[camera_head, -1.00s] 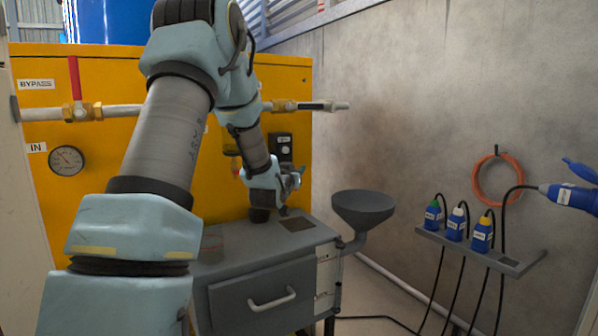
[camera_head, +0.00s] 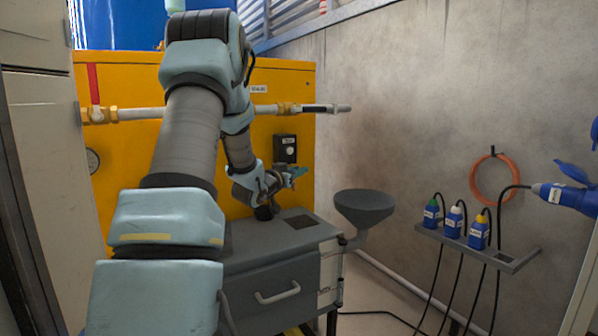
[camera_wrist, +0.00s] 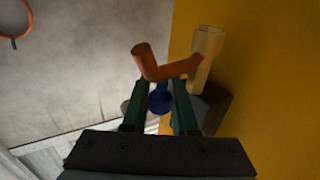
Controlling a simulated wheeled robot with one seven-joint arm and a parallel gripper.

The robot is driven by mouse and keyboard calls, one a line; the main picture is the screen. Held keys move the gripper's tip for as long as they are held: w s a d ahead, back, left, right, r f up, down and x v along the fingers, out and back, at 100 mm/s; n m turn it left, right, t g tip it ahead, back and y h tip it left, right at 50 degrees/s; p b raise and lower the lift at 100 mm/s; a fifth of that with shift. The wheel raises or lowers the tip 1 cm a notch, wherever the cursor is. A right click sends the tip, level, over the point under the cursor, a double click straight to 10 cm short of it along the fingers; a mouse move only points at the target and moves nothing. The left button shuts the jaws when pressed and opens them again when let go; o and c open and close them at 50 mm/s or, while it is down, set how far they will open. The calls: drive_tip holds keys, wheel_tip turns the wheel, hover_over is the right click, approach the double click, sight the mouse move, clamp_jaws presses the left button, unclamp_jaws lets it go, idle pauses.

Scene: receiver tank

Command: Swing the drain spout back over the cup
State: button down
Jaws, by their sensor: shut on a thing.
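My gripper (camera_head: 296,173) is in front of the yellow cabinet, above the grey bench. In the wrist view its two green fingers (camera_wrist: 160,91) close around a small blue knob-like part (camera_wrist: 160,101). The copper-coloured drain spout (camera_wrist: 150,65) lies across the fingertips; its elbow turns away at the left, and its right end meets a pale brass fitting (camera_wrist: 206,50) by the yellow panel. I cannot tell how the blue part joins the spout. I cannot identify the cup for certain in either view.
The grey bench (camera_head: 265,250) has a drawer, with a dark funnel (camera_head: 364,207) at its right. A pipe (camera_head: 150,113) runs across the yellow cabinet (camera_head: 300,100) above my gripper. A shelf (camera_head: 510,257) with blue bottles and an orange hose (camera_head: 476,180) are on the right wall.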

drive_tip(key=c, duration=0.7)
unclamp_jaws()
drive_tip(key=shift+d+y, duration=0.1)
drive_tip(key=shift+y, duration=0.2)
